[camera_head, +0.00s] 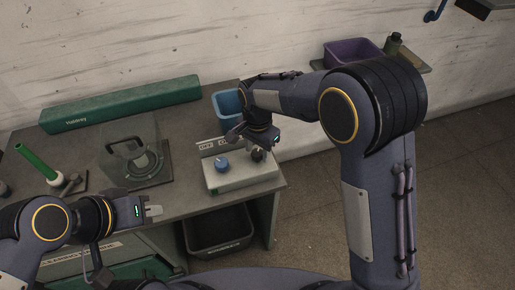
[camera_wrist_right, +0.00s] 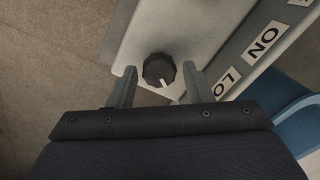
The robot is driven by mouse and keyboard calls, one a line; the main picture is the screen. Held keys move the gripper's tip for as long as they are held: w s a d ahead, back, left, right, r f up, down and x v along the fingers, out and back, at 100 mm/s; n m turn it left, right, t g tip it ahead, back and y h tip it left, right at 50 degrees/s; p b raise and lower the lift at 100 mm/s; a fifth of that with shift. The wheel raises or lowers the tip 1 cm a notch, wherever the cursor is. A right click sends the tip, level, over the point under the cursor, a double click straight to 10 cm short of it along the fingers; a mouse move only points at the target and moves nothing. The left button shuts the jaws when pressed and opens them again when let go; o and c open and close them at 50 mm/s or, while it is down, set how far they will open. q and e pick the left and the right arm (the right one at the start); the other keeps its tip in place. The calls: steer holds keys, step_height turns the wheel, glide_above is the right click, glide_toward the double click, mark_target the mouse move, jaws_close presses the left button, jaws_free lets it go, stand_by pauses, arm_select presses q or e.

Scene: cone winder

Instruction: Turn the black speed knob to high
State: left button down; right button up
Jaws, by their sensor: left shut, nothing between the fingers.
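The black speed knob (camera_head: 257,155) sits on the right part of a pale control box (camera_head: 240,181), beside a blue knob (camera_head: 221,164). In the right wrist view the black knob (camera_wrist_right: 158,69) has a white pointer mark slanting down and to the right. My right gripper (camera_head: 247,144) is over the box. In its wrist view the right gripper (camera_wrist_right: 159,78) is open, one finger on each side of the black knob, with a gap on both sides. My left gripper (camera_head: 153,211) is shut and empty, at the table's front edge.
A label strip (camera_wrist_right: 262,45) reads "ON" and a partly hidden "LO". A blue bin (camera_head: 229,104) stands behind the box. A black bin (camera_head: 218,243) is below.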

mark_target(257, 152)
steer(key=shift+o, duration=0.4)
step_height(257, 152, up, 7)
steer(key=shift+r, duration=0.4)
